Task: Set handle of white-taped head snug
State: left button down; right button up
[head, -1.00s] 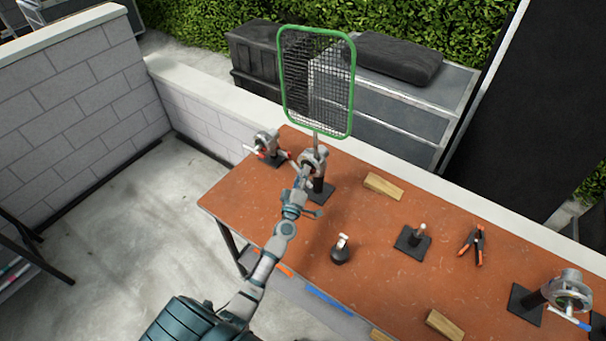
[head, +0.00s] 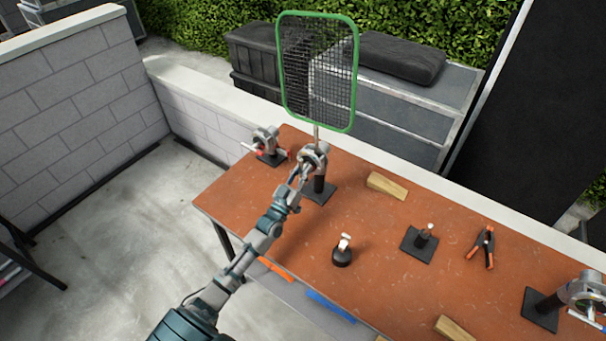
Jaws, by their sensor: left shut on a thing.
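A grey grip head (head: 316,151) stands on a black post with a flat base on the orange-brown table. The rod of a green-framed mesh screen (head: 318,72) runs into this head, and the screen stands upright above it. My left gripper (head: 299,176) is at the near left side of the head, shut on its handle. The gripper hides most of the handle, and I cannot make out its tape colour. My right gripper is not in view.
Another head (head: 266,142) with red on its handle stands at the table's far left. A third head (head: 582,290) is at the right edge. A wood block (head: 387,186), a small black-based stand (head: 342,252), a pin plate (head: 420,242) and a spring clamp (head: 483,248) lie between.

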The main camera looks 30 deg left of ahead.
pick_arm(q)
jog(key=m+h, duration=0.1)
jog(key=m, duration=0.2)
jog(key=m+h+b, duration=0.1)
jog(key=m+h, duration=0.1)
jog(key=m, duration=0.1)
jog(key=shift+m, duration=0.4)
jog(key=m+g+h, duration=0.1)
jog(key=m, duration=0.2)
jog(key=m+h, duration=0.2)
jog(key=m, duration=0.1)
jog(key=shift+a+g, duration=0.1)
jog(key=shift+g, duration=0.3)
jog(key=shift+m+h, duration=0.3)
jog(key=c, duration=0.9)
grip_release()
jog(key=shift+w, duration=0.15)
jog(key=v, duration=1.2)
